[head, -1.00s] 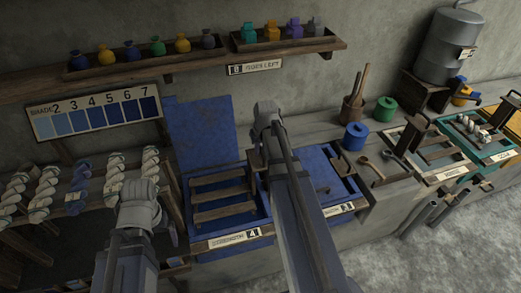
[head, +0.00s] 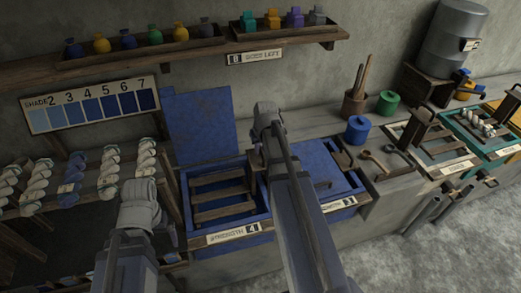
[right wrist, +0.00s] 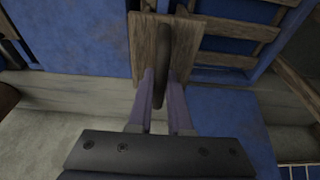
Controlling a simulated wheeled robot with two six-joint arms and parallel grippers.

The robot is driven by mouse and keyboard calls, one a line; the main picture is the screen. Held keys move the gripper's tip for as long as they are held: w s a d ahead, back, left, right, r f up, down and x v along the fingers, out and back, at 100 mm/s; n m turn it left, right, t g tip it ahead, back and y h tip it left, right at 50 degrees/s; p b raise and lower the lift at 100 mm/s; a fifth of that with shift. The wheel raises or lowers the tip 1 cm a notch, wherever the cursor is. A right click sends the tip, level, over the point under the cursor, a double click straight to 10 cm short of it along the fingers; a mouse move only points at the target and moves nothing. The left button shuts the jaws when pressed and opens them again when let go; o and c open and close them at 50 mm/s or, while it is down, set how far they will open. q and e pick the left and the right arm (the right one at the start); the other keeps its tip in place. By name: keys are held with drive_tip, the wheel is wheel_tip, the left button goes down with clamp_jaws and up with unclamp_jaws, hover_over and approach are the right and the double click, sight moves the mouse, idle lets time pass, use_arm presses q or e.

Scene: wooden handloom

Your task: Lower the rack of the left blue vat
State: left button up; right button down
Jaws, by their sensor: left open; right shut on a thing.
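The left blue vat (head: 232,226) stands open in the head view, its blue lid (head: 200,128) raised behind it. Its rack of wooden slats (head: 222,213) lies inside the vat's rim. I cannot tell how deep it sits. My right gripper (right wrist: 163,88) is shut on a dark upright handle (right wrist: 161,62) in front of a wooden block (right wrist: 183,48) at the vat's right side. In the head view my right arm hides most of this handle. My left gripper (head: 138,190) is open and empty, left of the vat; its fingertips are hard to make out.
A second blue vat with its lid down (head: 315,172) stands to the right. White and blue yarn skeins (head: 108,172) hang at the left. A shade card (head: 95,105) and a bottle shelf (head: 180,50) are above. A blue spool (head: 357,130) stands on the bench.

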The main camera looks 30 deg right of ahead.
sight(261, 159)
drive_tip(key=shift+f+b, duration=6.75)
drive_tip(key=shift+f, duration=0.35)
drive_tip(key=shift+s, duration=0.1)
unclamp_jaws()
wheel_tip(261, 159, up, 7)
drive_tip(key=p, duration=0.7)
drive_tip(key=shift+r, duration=0.15)
